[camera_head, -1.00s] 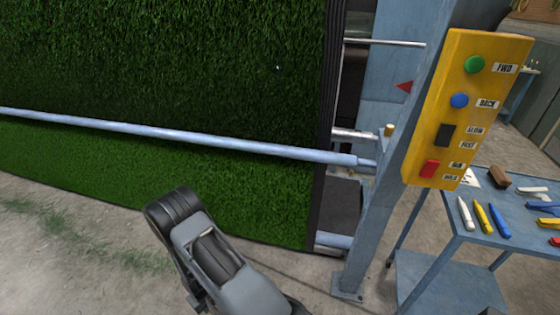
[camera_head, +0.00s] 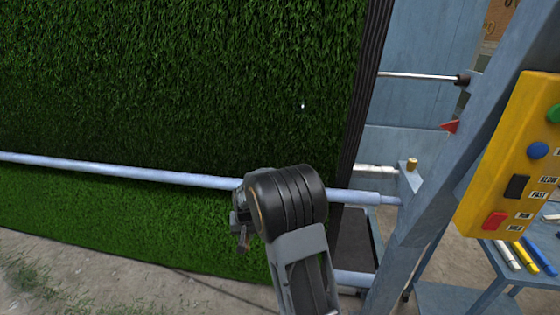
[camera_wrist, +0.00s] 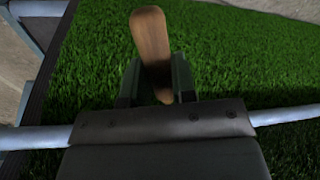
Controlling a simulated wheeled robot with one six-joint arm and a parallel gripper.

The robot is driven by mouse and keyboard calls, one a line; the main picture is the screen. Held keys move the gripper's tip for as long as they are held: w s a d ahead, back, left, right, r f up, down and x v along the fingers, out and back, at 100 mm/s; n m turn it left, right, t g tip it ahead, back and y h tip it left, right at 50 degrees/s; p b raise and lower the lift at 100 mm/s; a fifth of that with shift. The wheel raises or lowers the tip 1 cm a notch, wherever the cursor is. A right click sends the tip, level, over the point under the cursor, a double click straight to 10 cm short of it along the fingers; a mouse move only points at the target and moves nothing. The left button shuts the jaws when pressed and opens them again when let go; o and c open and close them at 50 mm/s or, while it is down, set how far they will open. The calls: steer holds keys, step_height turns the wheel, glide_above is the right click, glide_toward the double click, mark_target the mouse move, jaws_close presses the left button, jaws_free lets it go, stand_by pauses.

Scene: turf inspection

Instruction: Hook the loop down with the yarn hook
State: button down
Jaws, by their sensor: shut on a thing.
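A tiny white speck (camera_head: 302,106), which looks like the loop, stands out on the dark green turf (camera_head: 180,60) in the head view. My gripper (camera_head: 240,222) is in front of the turf near the blue roller bar, below and left of the speck. In the wrist view my gripper (camera_wrist: 155,85) is shut on a brown wooden handle (camera_wrist: 150,40), which I take to be the yarn hook's. The hook's tip cannot be made out. The loop does not show in the wrist view.
A pale blue bar (camera_head: 120,170) runs across the turf behind my arm. A blue frame post (camera_head: 440,160) and a yellow control panel (camera_head: 510,165) stand at right. A blue tool table (camera_head: 490,255) is behind them.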

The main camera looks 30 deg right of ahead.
steer(key=s+d+r+m+t+h+p, duration=0.15)
steer(key=s+r, duration=0.25)
steer(key=r, duration=0.8)
steer(key=s+d+r+m, duration=0.3)
steer(key=s+r, duration=0.1)
steer(key=r, duration=0.8)
steer(key=s+d+r+m+t+h+p, duration=0.15)
steer(key=s+r, duration=0.25)
steer(key=r, duration=0.7)
steer(key=w+d+r+p, duration=0.1)
steer(key=w+d+p, duration=0.2)
steer(key=w+d, duration=0.1)
steer(key=shift+d+r+g+y, duration=0.25)
steer(key=shift+r+g+y, duration=0.05)
steer(key=shift+g, duration=0.1)
steer(key=shift+w, duration=0.1)
steer(key=shift+w+d+r+p, duration=0.25)
steer(key=shift+w+d+p, duration=0.25)
steer(key=shift+w+p, duration=0.1)
steer(key=shift+w+d+r+p, duration=0.25)
steer(key=shift+w+d+p, duration=0.25)
steer(key=shift+p, duration=0.1)
steer(key=shift+f, duration=0.15)
steer(key=shift+f+b, duration=1.35)
steer(key=shift+f, duration=0.65)
step_height(320, 180, up, 4)
steer(key=p, duration=0.3)
steer(key=shift+r, duration=0.15)
